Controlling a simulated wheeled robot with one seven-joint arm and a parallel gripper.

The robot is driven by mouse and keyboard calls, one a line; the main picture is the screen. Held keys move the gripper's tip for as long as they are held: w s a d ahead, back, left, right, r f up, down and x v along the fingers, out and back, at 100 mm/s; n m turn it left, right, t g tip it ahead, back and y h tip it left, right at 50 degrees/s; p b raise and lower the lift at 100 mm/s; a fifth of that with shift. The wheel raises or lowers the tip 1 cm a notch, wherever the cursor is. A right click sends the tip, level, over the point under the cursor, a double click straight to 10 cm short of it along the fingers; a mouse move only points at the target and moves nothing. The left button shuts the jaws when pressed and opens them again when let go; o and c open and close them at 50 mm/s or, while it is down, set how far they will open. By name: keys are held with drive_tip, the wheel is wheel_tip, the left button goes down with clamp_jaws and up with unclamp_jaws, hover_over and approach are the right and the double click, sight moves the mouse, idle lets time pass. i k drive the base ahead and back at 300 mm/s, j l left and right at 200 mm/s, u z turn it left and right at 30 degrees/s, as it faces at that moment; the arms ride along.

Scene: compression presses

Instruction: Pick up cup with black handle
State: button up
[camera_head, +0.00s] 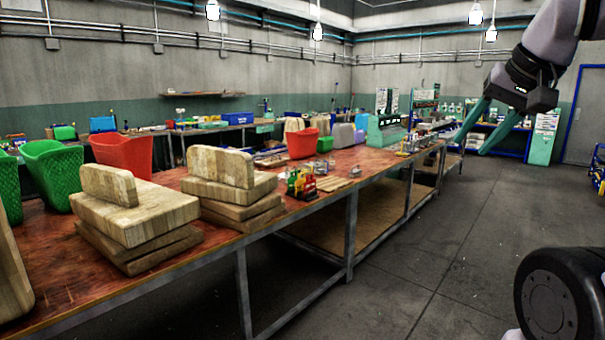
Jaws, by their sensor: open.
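I cannot make out a cup with a black handle in the head view; small items on the bench are too small or far to tell. My gripper (468,149) is at the upper right, with two long teal fingers apart and nothing between them. It hangs in the air over the aisle, to the right of the long workbench (180,262), and appears clear of the bench.
The grey floor (455,240) to the right is open.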

sight(286, 169)
drive_tip(key=i+j+u, duration=0.1)
drive_tip(key=i, duration=0.5)
drive_tip(key=i+j+u, duration=0.1)
drive_tip(key=i+j, duration=0.15)
drive_tip(key=i, duration=0.35)
drive_tip(key=i+j+u, duration=0.1)
drive_tip(key=i, duration=0.5)
